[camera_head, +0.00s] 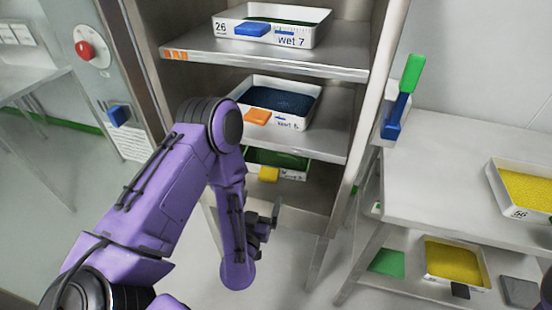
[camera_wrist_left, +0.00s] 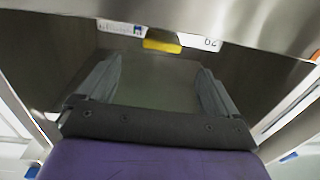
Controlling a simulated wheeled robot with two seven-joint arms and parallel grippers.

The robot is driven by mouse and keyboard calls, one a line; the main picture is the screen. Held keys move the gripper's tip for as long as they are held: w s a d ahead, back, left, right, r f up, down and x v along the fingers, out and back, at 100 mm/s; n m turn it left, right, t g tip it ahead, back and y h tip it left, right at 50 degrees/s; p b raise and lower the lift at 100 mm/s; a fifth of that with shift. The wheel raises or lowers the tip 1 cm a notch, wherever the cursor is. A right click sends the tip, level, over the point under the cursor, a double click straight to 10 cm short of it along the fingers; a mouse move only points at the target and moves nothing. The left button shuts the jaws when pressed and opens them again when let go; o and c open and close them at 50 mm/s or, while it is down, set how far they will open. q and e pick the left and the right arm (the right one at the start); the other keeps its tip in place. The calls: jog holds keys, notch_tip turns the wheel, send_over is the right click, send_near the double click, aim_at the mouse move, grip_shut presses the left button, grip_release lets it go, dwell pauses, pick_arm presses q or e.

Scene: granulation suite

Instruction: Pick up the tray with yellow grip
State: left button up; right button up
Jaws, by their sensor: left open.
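The tray with the yellow grip (camera_head: 291,173) sits on the lowest visible shelf of the rack, with dark green contents. Its yellow grip (camera_head: 269,174) faces the front. In the left wrist view the yellow grip (camera_wrist_left: 162,46) shows at the top, with the white tray front (camera_wrist_left: 120,28) beside it, partly cut off by a shelf edge. My left gripper (camera_head: 268,219) is below and in front of this tray, apart from it. In the left wrist view its two fingers (camera_wrist_left: 155,88) are wide apart with nothing between them. My right gripper is not in view.
Above are a tray with an orange grip (camera_head: 257,117) and a tray with a blue grip (camera_head: 252,30). Metal shelf edges (camera_head: 260,59) jut out over the lower tray. At right, a white table (camera_head: 440,180) holds a tray with yellow contents (camera_head: 523,190).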

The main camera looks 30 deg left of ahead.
aim_at(267, 179)
pick_arm(q)
jog(key=p+x, duration=0.2)
jog(key=x, duration=0.7)
jog(key=shift+w+a, duration=0.1)
jog(key=shift+a, duration=0.1)
jog(key=shift+w+a, duration=0.15)
jog(key=shift+w, duration=0.2)
jog(key=c, duration=1.3)
